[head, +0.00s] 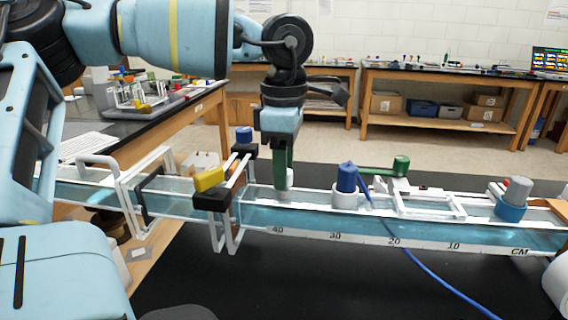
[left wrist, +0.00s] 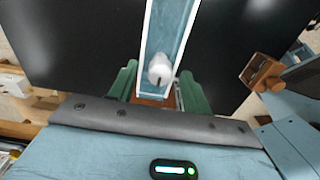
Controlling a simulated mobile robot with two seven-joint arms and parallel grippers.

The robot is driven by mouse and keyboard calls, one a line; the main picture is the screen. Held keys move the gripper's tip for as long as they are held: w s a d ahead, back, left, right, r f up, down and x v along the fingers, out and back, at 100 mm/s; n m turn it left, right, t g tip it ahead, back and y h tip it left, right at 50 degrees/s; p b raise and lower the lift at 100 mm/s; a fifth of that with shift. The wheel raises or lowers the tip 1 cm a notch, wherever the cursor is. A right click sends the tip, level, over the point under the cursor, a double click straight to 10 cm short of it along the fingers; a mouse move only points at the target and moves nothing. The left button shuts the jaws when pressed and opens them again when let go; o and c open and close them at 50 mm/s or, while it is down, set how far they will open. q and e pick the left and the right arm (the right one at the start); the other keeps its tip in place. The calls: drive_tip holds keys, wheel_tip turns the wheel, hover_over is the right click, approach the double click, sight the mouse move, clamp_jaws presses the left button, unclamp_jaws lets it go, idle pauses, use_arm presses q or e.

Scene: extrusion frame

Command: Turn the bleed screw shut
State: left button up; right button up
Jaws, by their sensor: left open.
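The bleed screw appears to be the small white rounded knob (left wrist: 160,68) with a dark slot, standing on the end of the blue-and-white channel in the left wrist view. In the head view only a pale edge of it (head: 290,178) shows beside my gripper's green finger. My left gripper (head: 283,185) points straight down over the channel (head: 330,215), left of the blue knob. In the left wrist view its green fingers (left wrist: 158,82) are apart, one on each side of the white knob. Whether they touch it is unclear. My right gripper is not in view.
A yellow-and-black clamp (head: 209,180) stands close left of my left gripper. A blue knob (head: 346,178) with a trailing blue cable (head: 440,280) and a grey-topped blue fitting (head: 514,198) are farther right along the channel. Benches (head: 445,75) stand behind, beyond open floor.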

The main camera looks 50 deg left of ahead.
use_arm(q)
wheel_tip(320, 180, up, 8)
drive_tip(key=shift+f, duration=0.15)
idle(0.8)
